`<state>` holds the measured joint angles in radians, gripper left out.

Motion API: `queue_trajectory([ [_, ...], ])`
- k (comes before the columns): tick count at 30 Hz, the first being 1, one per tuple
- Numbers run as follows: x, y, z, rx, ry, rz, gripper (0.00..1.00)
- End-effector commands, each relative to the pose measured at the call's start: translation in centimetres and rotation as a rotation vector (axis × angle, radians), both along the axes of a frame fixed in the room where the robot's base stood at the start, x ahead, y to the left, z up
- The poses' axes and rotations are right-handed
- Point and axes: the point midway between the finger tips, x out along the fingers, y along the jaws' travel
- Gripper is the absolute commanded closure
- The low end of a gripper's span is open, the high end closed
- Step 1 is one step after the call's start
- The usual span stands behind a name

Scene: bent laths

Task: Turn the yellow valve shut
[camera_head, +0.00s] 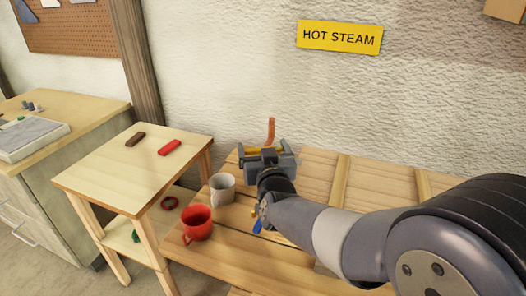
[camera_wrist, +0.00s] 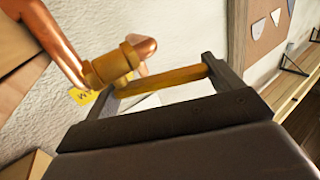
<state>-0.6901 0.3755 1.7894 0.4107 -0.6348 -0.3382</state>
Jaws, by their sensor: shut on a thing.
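The yellow valve handle (camera_wrist: 165,77) is a bar beside a brass fitting (camera_wrist: 110,66) on a copper pipe (camera_wrist: 60,42) in the wrist view. The handle also shows in the head view (camera_head: 251,150), below the upright copper pipe (camera_head: 270,131). My gripper (camera_wrist: 163,83) has one dark finger at each end of the bar and is shut on it. In the head view my gripper (camera_head: 268,153) is at the wall, above the slatted bench. The lower part of the valve is hidden behind my gripper in the head view.
A grey mug (camera_head: 222,188) and a red mug (camera_head: 197,223) stand on the slatted bench (camera_head: 312,180), left of my arm. A small blue object (camera_head: 257,226) lies close by my arm. A side table (camera_head: 100,172) holds brown and red blocks. A HOT STEAM sign (camera_head: 339,37) hangs above.

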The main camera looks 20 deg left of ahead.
Motion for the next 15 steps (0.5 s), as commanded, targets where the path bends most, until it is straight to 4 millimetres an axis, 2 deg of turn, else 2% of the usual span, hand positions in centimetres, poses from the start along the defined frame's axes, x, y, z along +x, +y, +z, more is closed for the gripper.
queue_trajectory([
  [5, 0.02, -0.04, 0.05, 0.000, 0.000, -0.002, 0.54],
  [6, 0.03, -0.04, 0.06, 0.000, 0.000, -0.002, 0.12],
  [11, 0.03, -0.03, 0.06, 0.001, 0.000, -0.002, 0.00],
  [15, 0.02, -0.01, 0.05, 0.001, 0.000, -0.001, 0.00],
])
